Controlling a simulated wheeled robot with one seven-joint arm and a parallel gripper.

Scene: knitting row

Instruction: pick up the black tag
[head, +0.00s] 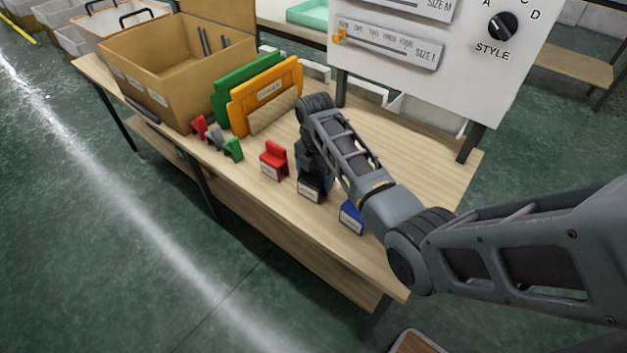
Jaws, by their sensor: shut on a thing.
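The black tag (310,188) stands near the front edge of the wooden table, with a pale label on its front face. My gripper (312,174) points down over it and is shut on it. The fingers are dark and partly blend with the tag, and my arm hides what lies behind. I cannot tell whether the tag touches the table.
A red tag (273,160) is just left and a blue tag (351,217) just right. Smaller red, grey and green clips (232,149), green and orange panels (266,93) and a cardboard box (165,85) stand left. A white control panel (440,60) stands behind.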

